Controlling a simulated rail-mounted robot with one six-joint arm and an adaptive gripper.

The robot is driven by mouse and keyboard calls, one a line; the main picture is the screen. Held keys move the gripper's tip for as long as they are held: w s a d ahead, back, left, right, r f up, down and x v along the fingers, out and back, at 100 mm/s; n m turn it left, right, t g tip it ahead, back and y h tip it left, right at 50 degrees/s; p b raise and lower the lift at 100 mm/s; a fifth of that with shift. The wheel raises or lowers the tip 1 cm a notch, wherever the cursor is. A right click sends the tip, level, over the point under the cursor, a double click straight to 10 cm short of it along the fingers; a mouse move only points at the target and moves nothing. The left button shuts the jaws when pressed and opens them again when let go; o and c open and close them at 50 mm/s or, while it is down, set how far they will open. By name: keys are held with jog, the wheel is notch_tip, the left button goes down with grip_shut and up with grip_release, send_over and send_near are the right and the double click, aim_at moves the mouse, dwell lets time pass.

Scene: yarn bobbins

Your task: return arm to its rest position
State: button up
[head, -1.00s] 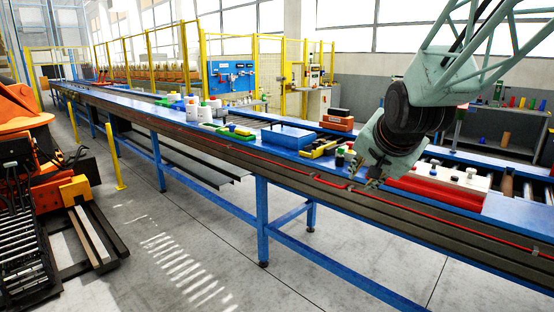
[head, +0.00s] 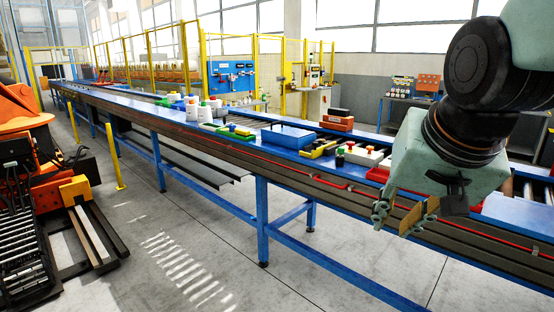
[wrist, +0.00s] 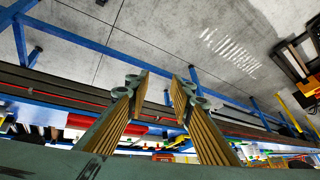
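My gripper (head: 400,212) is at the right of the head view, in front of the long blue table's near edge and above the floor side. Its fingers stand apart with nothing between them. In the wrist view my gripper (wrist: 160,88) also shows two separate fingers with an empty gap, through which the grey floor and the table edge are seen. My pale green wrist and dark joints hide part of the table's right end.
The long blue table (head: 240,155) runs from the back left to the right. Bottles (head: 205,112), a blue box (head: 288,136) and an orange case (head: 337,119) stand on it. An orange machine (head: 30,170) is at the left. The floor (head: 330,270) in front is clear.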

jog(key=s+a+f+n+g, duration=0.1)
jog(key=s+n, duration=0.3)
jog(key=s, duration=1.7)
jog(key=shift+s+f+g, duration=0.15)
jog(key=shift+f+g, duration=0.55)
jog(key=shift+a, duration=0.1)
notch_tip(320, 180, down, 3)
jog(key=b, duration=0.3)
jog(key=shift+f, duration=0.2)
jog(key=shift+c, duration=0.9)
